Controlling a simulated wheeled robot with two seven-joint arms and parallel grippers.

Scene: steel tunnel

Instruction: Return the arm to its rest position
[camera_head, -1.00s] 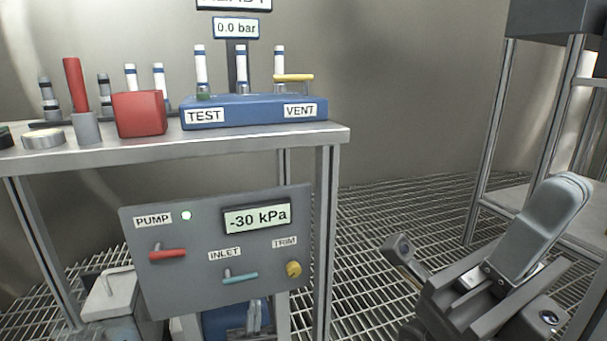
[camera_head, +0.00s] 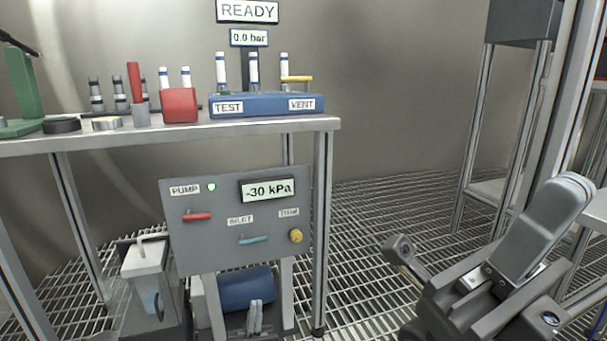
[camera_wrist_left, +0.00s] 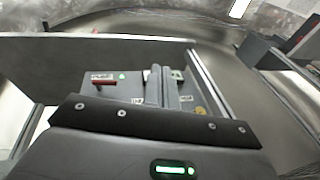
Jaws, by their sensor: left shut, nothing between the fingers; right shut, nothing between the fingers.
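My left gripper (camera_head: 255,317) shows at the bottom of the head view, its two grey fingers together and empty. In the left wrist view its fingers (camera_wrist_left: 163,86) lie side by side in front of the control panel (camera_wrist_left: 130,80). My right gripper (camera_head: 568,192) is at the lower right of the head view, pointing up and right, shut and empty. Both grippers appear clear of the bench and panel. Most of my left arm is outside the head view.
A steel bench (camera_head: 110,138) carries a blue TEST/VENT block (camera_head: 266,105), a red block (camera_head: 180,105) and several cylinders. The panel (camera_head: 210,240) below has a red lever (camera_head: 198,216), teal lever (camera_head: 253,240) and yellow knob (camera_head: 295,236). A rack (camera_head: 480,150) stands right; grating floor (camera_head: 385,230) lies between.

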